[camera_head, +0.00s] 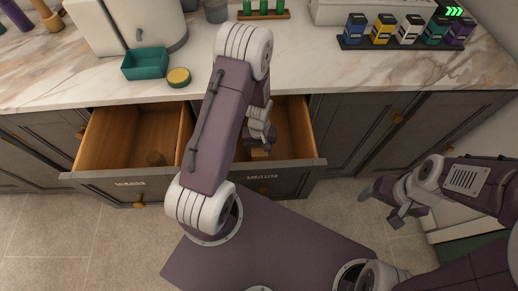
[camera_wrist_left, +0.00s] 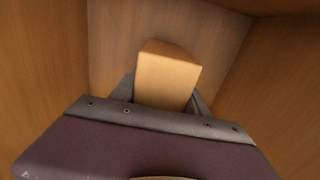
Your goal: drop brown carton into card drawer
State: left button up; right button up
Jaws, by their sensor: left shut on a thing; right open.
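My left gripper (camera_head: 260,143) is shut on a light brown carton (camera_wrist_left: 168,78). In the head view only a small part of the carton (camera_head: 260,154) shows below the gripper. The left gripper and carton are over or inside the right open drawer (camera_head: 294,128), partly hidden by my arm. In the left wrist view, wooden drawer walls (camera_wrist_left: 265,80) surround the carton; its height above the drawer floor is hard to tell. The label on the drawer front is too small to read surely. My right gripper (camera_head: 384,207) is open and empty, low at the right.
A second open drawer (camera_head: 137,133) at left has something small and dark inside. The marble counter (camera_head: 300,68) holds a teal tray (camera_head: 145,64), a round yellow tin (camera_head: 179,77) and a rack (camera_head: 405,43) of several coloured boxes. Cabinet doors flank the drawers.

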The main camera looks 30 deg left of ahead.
pick_arm(q)
jog(key=o, duration=1.4)
jog(key=shift+c, duration=0.2)
jog(key=shift+r+p, duration=0.35)
notch_tip(320, 180, up, 12)
jog(key=p, duration=0.2)
jog(key=shift+r+p, duration=0.2)
jog(key=shift+p, duration=0.1)
notch_tip(320, 180, up, 6)
jog(key=w+d+t+p, duration=0.1)
jog(key=d+p, duration=0.1)
jog(key=p, duration=0.1)
jog(key=s+d+r+m+p, duration=0.1)
jog(key=s+d+r+m, duration=0.1)
jog(key=s+r+m, duration=0.3)
jog(key=shift+s+d+r+m, duration=0.25)
jog(key=shift+s+m, duration=0.25)
jog(key=shift+s, duration=1.5)
